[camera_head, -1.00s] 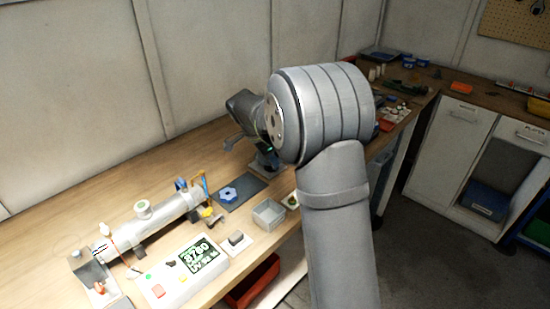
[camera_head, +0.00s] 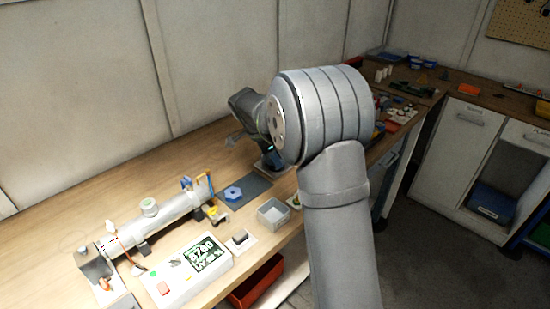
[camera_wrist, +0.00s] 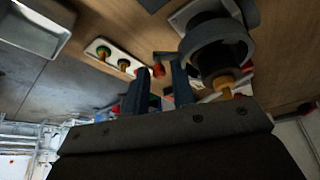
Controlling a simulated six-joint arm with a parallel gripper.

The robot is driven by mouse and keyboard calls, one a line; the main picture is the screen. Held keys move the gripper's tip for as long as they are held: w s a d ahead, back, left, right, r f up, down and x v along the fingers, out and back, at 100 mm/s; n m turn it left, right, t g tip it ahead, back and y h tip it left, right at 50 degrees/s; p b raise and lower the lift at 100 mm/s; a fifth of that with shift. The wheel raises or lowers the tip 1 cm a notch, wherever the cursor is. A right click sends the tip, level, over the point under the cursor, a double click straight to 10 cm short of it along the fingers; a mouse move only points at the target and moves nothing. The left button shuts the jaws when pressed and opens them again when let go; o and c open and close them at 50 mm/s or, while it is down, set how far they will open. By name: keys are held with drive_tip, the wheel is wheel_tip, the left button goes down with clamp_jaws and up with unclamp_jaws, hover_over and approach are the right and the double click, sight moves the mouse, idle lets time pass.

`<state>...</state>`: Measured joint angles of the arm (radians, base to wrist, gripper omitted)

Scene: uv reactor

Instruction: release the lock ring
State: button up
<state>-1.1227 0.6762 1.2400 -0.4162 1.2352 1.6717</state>
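The silver reactor tube (camera_head: 170,214) lies on the bench at the left in the head view, with blue and yellow fittings (camera_head: 206,197) at its right end. I cannot tell for sure which part is the lock ring. In the wrist view a grey ring (camera_wrist: 216,34) sits around a dark cylinder, with a yellow-orange part (camera_wrist: 223,82) beside it. My gripper (camera_wrist: 158,84) shows two fingers with a gap between them, and nothing is seen held there. The ring is just to the right of the fingers; contact cannot be told.
A control box (camera_head: 187,268) with a lit display stands in front of the tube. A blue star-shaped knob (camera_head: 233,194) lies on a dark mat (camera_head: 254,185). The wrist view shows a plate with coloured plugs (camera_wrist: 99,49).

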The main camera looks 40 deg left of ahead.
drive_tip(key=shift+o, duration=0.6)
drive_tip(key=v, duration=1.7)
drive_tip(key=shift+s+r, duration=0.15)
drive_tip(key=x, duration=1.7)
drive_tip(key=shift+w+f, duration=0.2)
